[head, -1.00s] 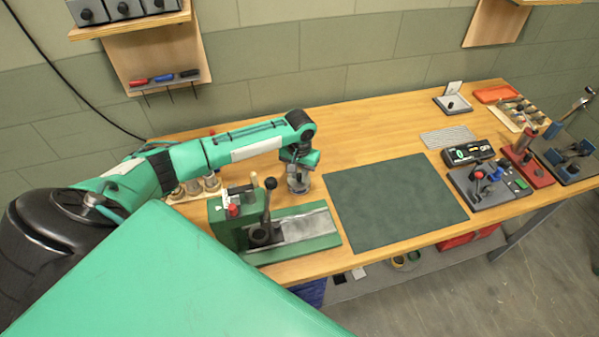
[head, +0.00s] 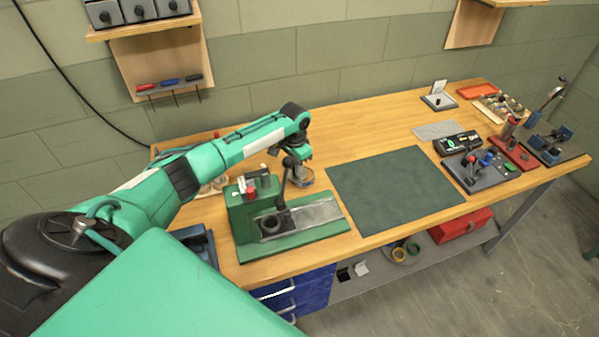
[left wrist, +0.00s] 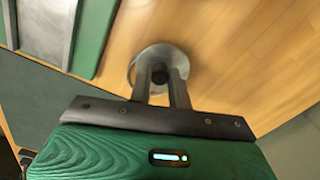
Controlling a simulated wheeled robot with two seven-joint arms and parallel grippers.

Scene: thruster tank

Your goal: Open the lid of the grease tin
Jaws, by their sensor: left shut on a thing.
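The grease tin (head: 301,181) is a small round grey tin on the wooden bench, just behind the green machine with the black lever. My left gripper (head: 298,160) is right above it, pointing down and partly hiding it. In the left wrist view, a round grey lid (left wrist: 150,58) with a dark knob (left wrist: 160,74) shows between the two fingers of my left gripper (left wrist: 160,80). The gripper is shut on the knob. A paler rim shows at the lid's left edge; I cannot tell whether the lid is apart from the tin. My right gripper is not in view.
The green machine (head: 312,214), with its upright black lever, stands close in front of the tin. Several fixtures and a red tray (head: 478,91) occupy the bench's right end.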

